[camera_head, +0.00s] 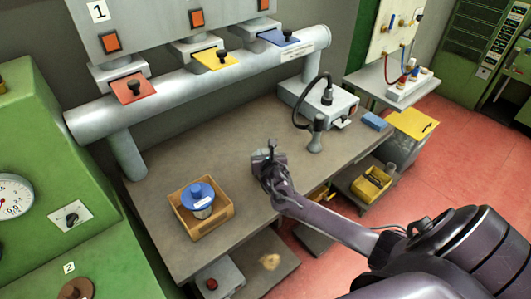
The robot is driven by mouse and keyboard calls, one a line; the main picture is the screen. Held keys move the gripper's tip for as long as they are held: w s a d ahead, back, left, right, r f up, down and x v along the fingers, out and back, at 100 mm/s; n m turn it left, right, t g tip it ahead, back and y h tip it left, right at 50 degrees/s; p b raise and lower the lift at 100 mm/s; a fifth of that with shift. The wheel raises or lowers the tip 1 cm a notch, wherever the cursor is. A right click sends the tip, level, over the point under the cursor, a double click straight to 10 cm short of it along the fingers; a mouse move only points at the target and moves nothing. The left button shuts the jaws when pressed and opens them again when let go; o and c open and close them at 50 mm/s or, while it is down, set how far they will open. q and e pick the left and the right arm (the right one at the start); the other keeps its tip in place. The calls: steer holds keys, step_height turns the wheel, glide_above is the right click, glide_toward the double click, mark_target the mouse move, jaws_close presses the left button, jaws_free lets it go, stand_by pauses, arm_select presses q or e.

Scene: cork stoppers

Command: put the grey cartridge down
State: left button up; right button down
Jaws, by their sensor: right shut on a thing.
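My right gripper (265,162) is over the middle of the grey-brown workbench (240,130), its arm coming in from the lower right. It is shut on the grey cartridge, which is small, grey and mostly hidden by the fingers. I cannot tell whether the cartridge touches the bench top or is held just above it. My left gripper is not in view.
A wooden tray (231,217) with a blue-lidded container (199,193) stands at the left. A grey device (342,105) with a black cable and a grey stand (316,140) are at the right. A large pipe (190,85) runs behind. Bench between is clear.

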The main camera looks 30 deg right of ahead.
steer(key=c, duration=1.1)
jaws_free()
steer(key=shift+r, duration=0.1)
steer(key=b+v, duration=0.1)
steer(key=v, duration=1.1)
steer(key=shift+a, duration=0.1)
